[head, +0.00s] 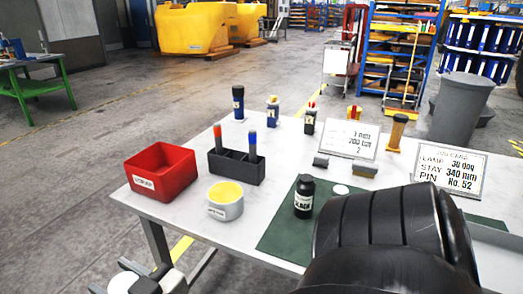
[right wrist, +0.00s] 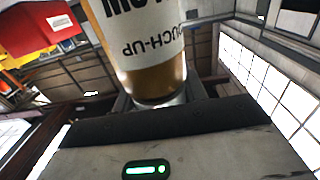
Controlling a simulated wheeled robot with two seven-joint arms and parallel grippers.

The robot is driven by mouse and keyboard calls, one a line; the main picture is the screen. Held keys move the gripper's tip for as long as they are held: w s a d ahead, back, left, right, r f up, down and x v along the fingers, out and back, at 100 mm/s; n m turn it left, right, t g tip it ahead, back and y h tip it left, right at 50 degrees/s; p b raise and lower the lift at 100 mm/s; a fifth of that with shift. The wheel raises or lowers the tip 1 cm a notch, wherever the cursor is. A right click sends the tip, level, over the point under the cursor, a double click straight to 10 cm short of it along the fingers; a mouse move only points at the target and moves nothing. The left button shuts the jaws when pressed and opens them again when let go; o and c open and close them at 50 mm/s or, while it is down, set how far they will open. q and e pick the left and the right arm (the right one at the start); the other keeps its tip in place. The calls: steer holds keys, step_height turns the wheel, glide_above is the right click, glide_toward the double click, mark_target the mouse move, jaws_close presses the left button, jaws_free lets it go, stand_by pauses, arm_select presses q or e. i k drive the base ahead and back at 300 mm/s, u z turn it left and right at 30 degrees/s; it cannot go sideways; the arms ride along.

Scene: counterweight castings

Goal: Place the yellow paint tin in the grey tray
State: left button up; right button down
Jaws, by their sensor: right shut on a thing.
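In the right wrist view my right gripper (right wrist: 158,108) is shut on a cylinder, which I take for the yellow paint tin (right wrist: 152,80). It has a white label, partly reading "UCH-UP" upside down, and a yellow-brown band by a metal rim; its other end is out of frame. In the head view my black right arm fills the lower right and hides the gripper and tin. No plain grey tray shows; part of the table is hidden. A pale and black part at the lower left (head: 147,278) seems to be my left gripper; its jaws are unclear.
On the white table stand a red bin (head: 161,173), a dark grey rack (head: 237,168) holding markers, a pale tub (head: 225,206) with yellow inside, and a black bottle (head: 304,198) on a green mat (head: 281,234). Small bottles and sign plates (head: 348,139) stand at the back.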

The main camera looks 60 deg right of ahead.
mark_target(482, 270)
steer(key=u, duration=0.2)
steer(key=k, duration=2.35)
steer(key=z, duration=0.25)
